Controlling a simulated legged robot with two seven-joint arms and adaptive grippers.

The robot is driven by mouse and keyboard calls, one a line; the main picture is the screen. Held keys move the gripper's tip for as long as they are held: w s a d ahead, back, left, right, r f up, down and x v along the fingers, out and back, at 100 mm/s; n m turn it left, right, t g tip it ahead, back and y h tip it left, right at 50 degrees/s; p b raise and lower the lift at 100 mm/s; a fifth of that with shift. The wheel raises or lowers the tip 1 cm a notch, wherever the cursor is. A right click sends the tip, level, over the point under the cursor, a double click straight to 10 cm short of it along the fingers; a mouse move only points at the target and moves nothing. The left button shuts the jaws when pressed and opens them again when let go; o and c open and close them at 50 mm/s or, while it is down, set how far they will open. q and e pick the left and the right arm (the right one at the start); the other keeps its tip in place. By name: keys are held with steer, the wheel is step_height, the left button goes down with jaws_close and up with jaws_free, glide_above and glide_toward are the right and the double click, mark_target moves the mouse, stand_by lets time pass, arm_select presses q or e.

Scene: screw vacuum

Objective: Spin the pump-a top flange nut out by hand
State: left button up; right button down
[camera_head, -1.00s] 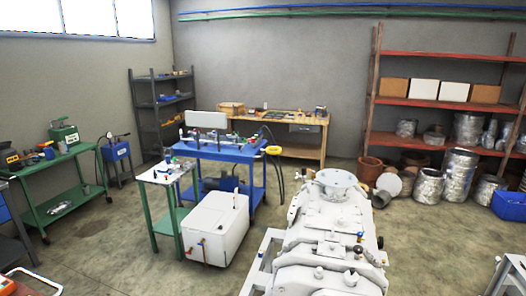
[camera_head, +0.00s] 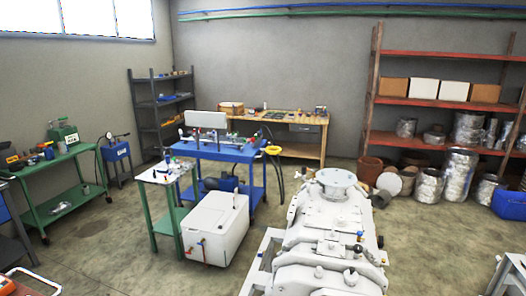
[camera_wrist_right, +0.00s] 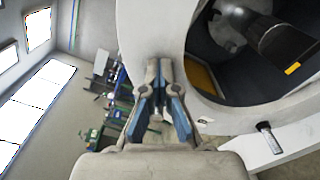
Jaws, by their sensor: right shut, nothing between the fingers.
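The large pale grey pump (camera_head: 328,235) stands at the lower right of the head view, with a round flange (camera_head: 337,180) on top. Which pump is pump-a, and any nut on its flange, are too small to tell there. In the right wrist view a wide white flange ring (camera_wrist_right: 225,122) surrounds a dark bore. A short metal stud or bolt (camera_wrist_right: 268,138) stands on the ring at the lower right; I cannot tell whether a nut is on it. My right gripper (camera_wrist_right: 160,66) is shut and empty, its tips in front of the ring's left side. My left gripper is in neither view.
A white box (camera_head: 216,228) and a blue cart (camera_head: 221,154) stand left of the pump. A green-legged table (camera_head: 165,178) is beside them. Red shelves (camera_head: 440,98) and a blue bin (camera_head: 508,204) are at the right. The floor at left centre is clear.

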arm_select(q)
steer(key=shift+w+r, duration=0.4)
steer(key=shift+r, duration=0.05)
arm_select(e)
steer(key=v, duration=0.6)
steer(key=shift+d+r, duration=0.2)
steer(key=shift+r, duration=0.15)
steer(key=shift+s, duration=0.1)
steer(key=s+d+f+m+g+y, duration=0.15)
steer(key=s+f+m+g, duration=0.5)
steer(key=f, duration=0.75)
steer(key=s+d+f+m+g+y, duration=0.1)
steer(key=s+d+f+m+g, duration=0.2)
steer(key=s+f, duration=0.9)
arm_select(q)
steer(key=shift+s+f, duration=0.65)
arm_select(e)
steer(key=s+f+m+g+y, duration=0.1)
steer(key=s+f+m+g, duration=0.2)
steer(key=s+f, duration=0.4)
steer(key=s+f+m+g+y, duration=0.1)
steer(key=s+f+m+g, duration=0.2)
steer(key=s, duration=1)
step_height(320, 180, down, 4)
steer(key=m, duration=0.3)
steer(key=shift+a+y, duration=0.15)
steer(key=shift+y, duration=0.2)
